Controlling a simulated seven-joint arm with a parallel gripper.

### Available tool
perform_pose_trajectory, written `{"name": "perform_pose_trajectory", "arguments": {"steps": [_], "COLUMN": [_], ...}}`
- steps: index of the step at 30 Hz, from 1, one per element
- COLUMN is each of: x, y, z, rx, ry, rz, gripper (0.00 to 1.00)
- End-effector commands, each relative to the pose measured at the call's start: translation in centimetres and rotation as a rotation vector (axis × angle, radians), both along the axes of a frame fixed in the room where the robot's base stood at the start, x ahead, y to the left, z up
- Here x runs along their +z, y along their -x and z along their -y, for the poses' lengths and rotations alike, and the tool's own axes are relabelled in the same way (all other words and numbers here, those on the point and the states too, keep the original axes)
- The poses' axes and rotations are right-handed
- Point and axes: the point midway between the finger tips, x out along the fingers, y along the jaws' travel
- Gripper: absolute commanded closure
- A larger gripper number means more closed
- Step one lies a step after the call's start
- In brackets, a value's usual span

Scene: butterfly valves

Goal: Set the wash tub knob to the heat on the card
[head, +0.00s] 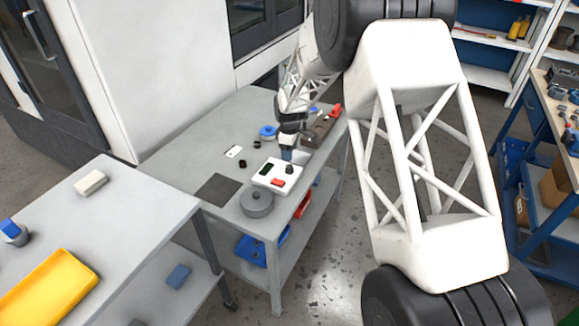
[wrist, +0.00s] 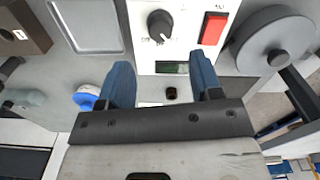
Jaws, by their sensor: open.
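The white control box (head: 268,183) lies on the grey table and has a black knob (head: 289,169), a red switch and a dark display. In the wrist view the round knob (wrist: 160,25) has a pale pointer mark, and small dial marks sit beside it. My gripper (wrist: 160,62) is open and empty, with blue fingers spread over the box. The knob lies beyond the fingertips in the wrist view, roughly centred between them. In the head view my gripper (head: 287,154) is just behind the knob. A small white card (head: 234,152) lies left of the box; its writing is unreadable.
A grey round lidded pot (head: 257,203) stands close in front of the box. A dark flat plate (head: 217,189), small black parts (head: 242,163) and a blue round piece (head: 268,131) lie left and behind. A brown block (head: 317,132) stands behind right.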

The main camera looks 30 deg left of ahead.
Motion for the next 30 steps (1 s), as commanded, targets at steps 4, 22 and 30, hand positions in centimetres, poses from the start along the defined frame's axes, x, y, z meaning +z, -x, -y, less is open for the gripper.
{"name": "perform_pose_trajectory", "arguments": {"steps": [4, 22, 30], "x": [-0.1, -5.6, -7.6], "y": [0.0, 0.1, 0.0], "z": [0.0, 0.1, 0.0], "rx": [0.0, -0.001, -0.001], "ry": [0.0, 0.001, 0.001], "rz": [0.0, -0.002, -0.001], "gripper": [0.41, 0.41, 0.41]}}
